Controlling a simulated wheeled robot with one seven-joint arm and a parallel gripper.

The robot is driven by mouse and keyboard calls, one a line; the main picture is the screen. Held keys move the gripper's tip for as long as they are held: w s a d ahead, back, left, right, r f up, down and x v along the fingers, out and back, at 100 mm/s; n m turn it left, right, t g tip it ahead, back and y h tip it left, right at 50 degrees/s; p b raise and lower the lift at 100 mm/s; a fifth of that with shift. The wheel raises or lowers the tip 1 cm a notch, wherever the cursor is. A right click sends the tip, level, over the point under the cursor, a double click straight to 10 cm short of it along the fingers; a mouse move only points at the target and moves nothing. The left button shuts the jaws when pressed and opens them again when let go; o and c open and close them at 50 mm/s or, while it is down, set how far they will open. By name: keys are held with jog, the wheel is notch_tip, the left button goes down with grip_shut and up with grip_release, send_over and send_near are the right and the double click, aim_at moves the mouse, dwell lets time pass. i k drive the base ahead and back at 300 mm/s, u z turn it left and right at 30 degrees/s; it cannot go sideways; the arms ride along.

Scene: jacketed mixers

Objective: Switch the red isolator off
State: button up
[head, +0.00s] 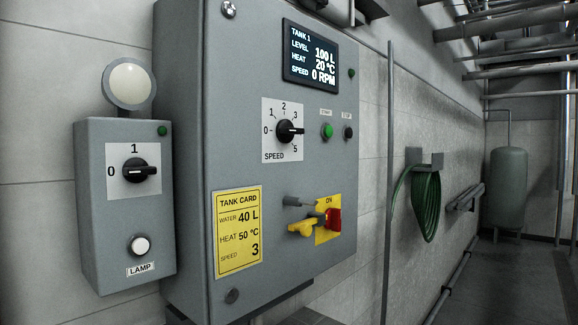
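The red isolator (333,220) is a small red handle on a yellow plate (321,237), low on the right of the big grey control panel. The word ON shows above the handle, which looks upright. Any OFF mark is not readable. Just left of the handle a yellow lever-like piece (302,228) sticks out, overlapping the plate's left edge. A short grey rod (298,202) juts out above it. I cannot tell whether either touches the handle. My gripper is not in view.
The panel (225,90) also bears a display (310,56), a speed knob (287,131), green and black buttons and a tank card (238,231). A lamp box (100,200) stands left. A vertical pipe (389,180) and green hose (425,200) are right; floor is free beyond.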

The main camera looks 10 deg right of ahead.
aim_at(334, 222)
jog(key=u, duration=2.05)
jog(key=k, duration=0.8)
jog(key=z, duration=0.9)
jog(key=i, duration=0.5)
